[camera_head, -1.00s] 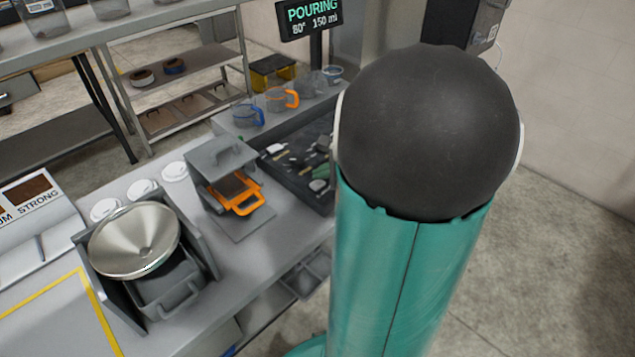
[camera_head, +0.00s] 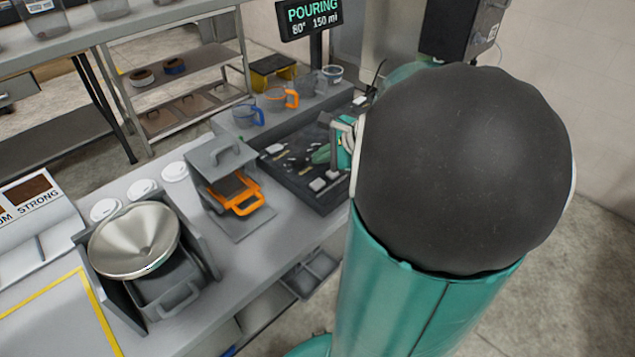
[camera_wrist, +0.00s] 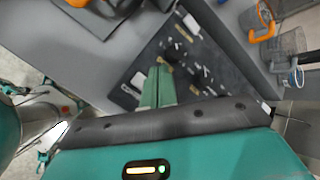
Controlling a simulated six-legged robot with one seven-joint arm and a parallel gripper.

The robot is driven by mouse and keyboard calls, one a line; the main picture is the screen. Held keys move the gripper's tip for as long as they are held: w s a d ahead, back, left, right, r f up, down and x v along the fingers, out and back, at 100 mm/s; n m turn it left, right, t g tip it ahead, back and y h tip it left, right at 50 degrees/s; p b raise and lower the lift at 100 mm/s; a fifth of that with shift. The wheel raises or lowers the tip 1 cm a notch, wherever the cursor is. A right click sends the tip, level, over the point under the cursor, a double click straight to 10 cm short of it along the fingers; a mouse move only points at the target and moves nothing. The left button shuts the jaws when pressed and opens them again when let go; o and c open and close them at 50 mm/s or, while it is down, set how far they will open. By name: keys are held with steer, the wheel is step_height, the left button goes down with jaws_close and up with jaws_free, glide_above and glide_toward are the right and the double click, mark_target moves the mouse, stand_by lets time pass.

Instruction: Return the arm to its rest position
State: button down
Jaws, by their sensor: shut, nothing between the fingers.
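My arm, teal with a large black joint cover, fills the right of the head view and hides part of the counter behind it. My gripper (camera_wrist: 157,88) shows in the wrist view as green fingers held together with nothing between them.
Jugs with blue (camera_head: 248,116) and orange (camera_head: 283,100) handles stand behind the tray. A pouring display (camera_head: 312,18) rises at the back. Open floor lies at the right.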

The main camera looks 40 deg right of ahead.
stand_by(0.5)
steer(key=a+r+n+g+y, duration=0.1)
steer(key=a+r+n+g, duration=0.15)
steer(key=a+n, duration=1)
steer(key=s+a+r+n+h, duration=0.1)
steer(key=s+a+n, duration=0.3)
steer(key=a+n, duration=0.2)
steer(key=s+a+r+n+h, duration=0.2)
steer(key=s+a+n, duration=0.3)
steer(key=a, duration=0.4)
steer(key=shift+s+r+n+g, duration=0.2)
steer(key=shift+s+n+g, duration=0.05)
steer(key=shift+n+g, duration=0.2)
steer(key=shift+d, duration=0.2)
